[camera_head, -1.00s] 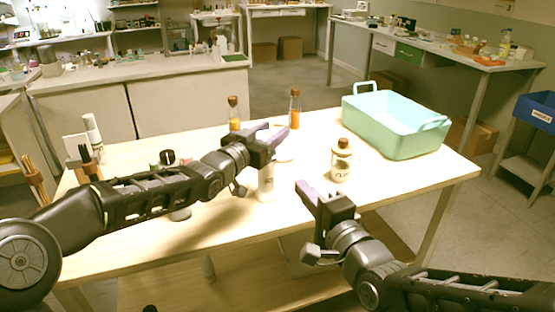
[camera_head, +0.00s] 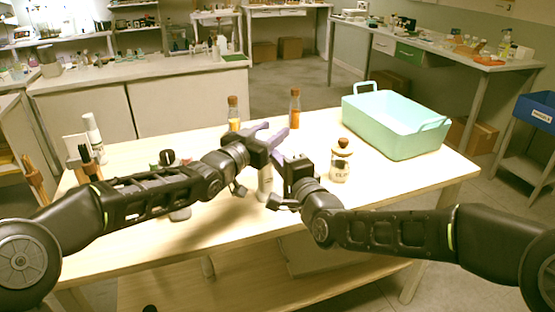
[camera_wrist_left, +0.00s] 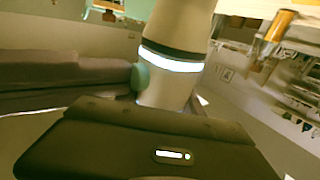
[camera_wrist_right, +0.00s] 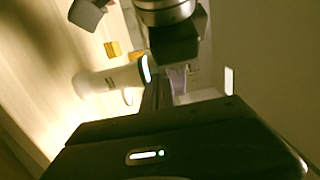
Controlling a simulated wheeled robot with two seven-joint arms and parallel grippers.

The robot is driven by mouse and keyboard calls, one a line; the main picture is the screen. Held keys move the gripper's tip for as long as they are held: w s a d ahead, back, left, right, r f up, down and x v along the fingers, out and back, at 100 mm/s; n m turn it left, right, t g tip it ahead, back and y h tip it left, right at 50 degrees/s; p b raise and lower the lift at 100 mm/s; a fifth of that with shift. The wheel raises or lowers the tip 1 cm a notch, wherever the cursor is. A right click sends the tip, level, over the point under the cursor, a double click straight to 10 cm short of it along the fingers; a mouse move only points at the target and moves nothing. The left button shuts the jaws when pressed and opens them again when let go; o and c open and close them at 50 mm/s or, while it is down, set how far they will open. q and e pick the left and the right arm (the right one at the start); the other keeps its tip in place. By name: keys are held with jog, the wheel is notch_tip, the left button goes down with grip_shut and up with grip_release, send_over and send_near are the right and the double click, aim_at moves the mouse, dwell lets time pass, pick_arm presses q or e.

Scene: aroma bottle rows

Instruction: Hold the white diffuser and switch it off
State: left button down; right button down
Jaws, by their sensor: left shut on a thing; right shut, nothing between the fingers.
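The white diffuser (camera_head: 265,184) stands upright near the middle of the table, its upper part hidden by my grippers. My left gripper (camera_head: 270,138) is shut on it from the left. In the left wrist view the white diffuser (camera_wrist_left: 172,60) fills the upper middle, with a bright glowing band and a round teal button (camera_wrist_left: 140,77) on its side. My right gripper (camera_head: 281,158) is shut and empty, close to the diffuser's right side. In the right wrist view the diffuser (camera_wrist_right: 105,82) lies left of my fingers, its bright ring facing them. Whether they touch is unclear.
A cork-topped bottle (camera_head: 341,162) stands just right of my right gripper. Two amber bottles (camera_head: 295,110) (camera_head: 233,114) stand behind. A mint basket (camera_head: 395,140) is at the back right. Several bottles stand at the left. The table's front right is clear.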

pick_arm(q)
jog(key=shift+s+d, duration=0.25)
jog(key=shift+d, duration=0.1)
jog(key=shift+w+a+f, duration=0.1)
jog(key=shift+w+a, duration=0.1)
jog(key=shift+a, duration=0.2)
jog(key=c, duration=0.7)
grip_release()
jog(key=shift+o, duration=0.2)
pick_arm(e)
jog(key=v, duration=1.2)
jog(key=shift+d, duration=0.3)
jog(key=shift+s, duration=0.1)
pick_arm(q)
jog(key=v, duration=1.2)
